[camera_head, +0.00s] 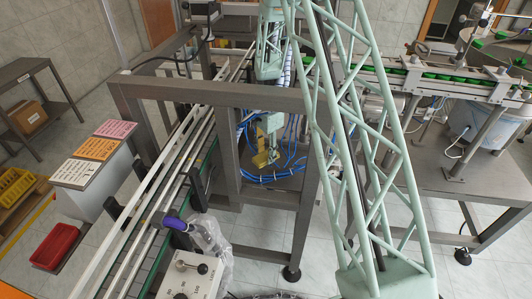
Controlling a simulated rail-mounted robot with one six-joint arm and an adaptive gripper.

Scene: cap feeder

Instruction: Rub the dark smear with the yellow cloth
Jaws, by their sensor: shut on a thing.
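My gripper (272,145) hangs down inside the grey machine frame near the middle of the view, small and partly behind blue hoses. It is shut on the yellow cloth (261,159), which shows as a small yellow patch at and below the fingertips. I cannot tell whether the cloth touches a surface. I cannot make out the dark smear; the frame, hoses and my arm hide part of that area.
A grey frame (222,94) and blue hoses (290,160) surround the gripper. A conveyor (150,215) runs along the left, with a control box (190,272) in front. A feeder line with green caps (440,77) is at right. A red crate (57,246) lies on the floor.

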